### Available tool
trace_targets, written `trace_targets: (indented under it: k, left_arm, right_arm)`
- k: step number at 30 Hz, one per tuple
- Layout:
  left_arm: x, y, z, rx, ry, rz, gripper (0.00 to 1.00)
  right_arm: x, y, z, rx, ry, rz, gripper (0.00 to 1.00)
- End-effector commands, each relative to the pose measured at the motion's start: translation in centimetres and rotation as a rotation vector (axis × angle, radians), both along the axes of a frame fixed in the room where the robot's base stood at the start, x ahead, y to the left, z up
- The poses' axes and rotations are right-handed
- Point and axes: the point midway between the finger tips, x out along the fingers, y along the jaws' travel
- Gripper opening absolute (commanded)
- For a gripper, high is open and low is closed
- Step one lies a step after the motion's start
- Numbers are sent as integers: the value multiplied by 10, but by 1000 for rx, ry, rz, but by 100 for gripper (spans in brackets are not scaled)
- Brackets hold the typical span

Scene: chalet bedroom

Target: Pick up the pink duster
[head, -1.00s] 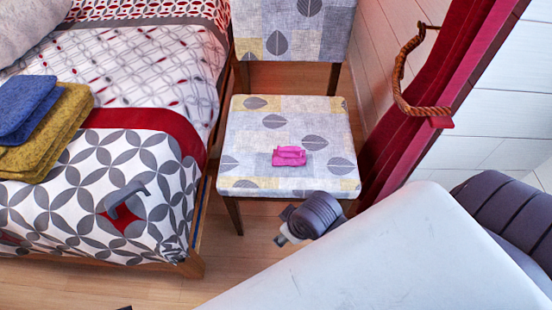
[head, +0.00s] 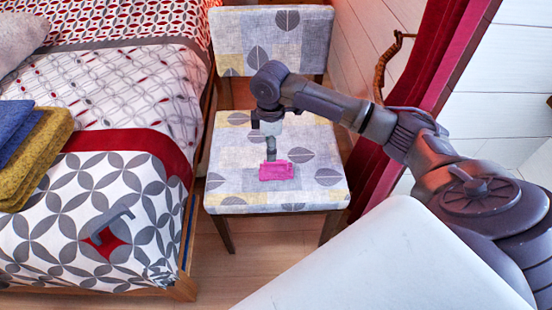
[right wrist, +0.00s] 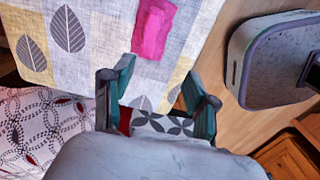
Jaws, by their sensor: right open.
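The pink duster (head: 276,172) lies folded on the seat of the patterned chair (head: 225,190), toward its front middle. My right gripper (head: 271,156) hangs over the seat, just behind the duster in the head view. In the right wrist view the duster (right wrist: 153,28) shows at the top, beyond the fingertips and not between them. The right gripper (right wrist: 160,92) is open and empty in that view, its two fingers spread apart. Its height above the seat is hard to tell. My left gripper is not in view.
The bed (head: 150,150) stands close to the chair's left, with folded blue and mustard towels (head: 40,150) and a grey handle-like object (head: 108,222) on it. A red curtain (head: 425,80) and the white plank wall (head: 385,40) are on the right. The seat around the duster is clear.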

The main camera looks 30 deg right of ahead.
Motion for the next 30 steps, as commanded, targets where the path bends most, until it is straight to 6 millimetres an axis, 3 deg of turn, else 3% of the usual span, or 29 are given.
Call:
trace_targets:
  k: [3, 6, 10, 12, 18, 26, 30]
  left_arm:
    - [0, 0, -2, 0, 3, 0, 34]
    - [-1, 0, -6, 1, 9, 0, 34]
    - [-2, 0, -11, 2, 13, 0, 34]
    - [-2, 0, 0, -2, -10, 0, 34]
    - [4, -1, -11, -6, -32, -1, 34]
    - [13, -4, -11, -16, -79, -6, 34]
    - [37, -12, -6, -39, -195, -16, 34]
  right_arm:
    - [11, -24, 19, -8, 8, -19, 58]
    - [14, -31, 20, -7, 15, -24, 58]
    - [13, -31, -2, -7, 18, -23, 58]
    - [13, -30, -18, -7, 18, -24, 58]
    - [13, -30, -52, -6, 17, -24, 58]
    - [13, -29, -65, -7, 14, -23, 58]
    - [12, -27, -76, -7, 14, -23, 58]
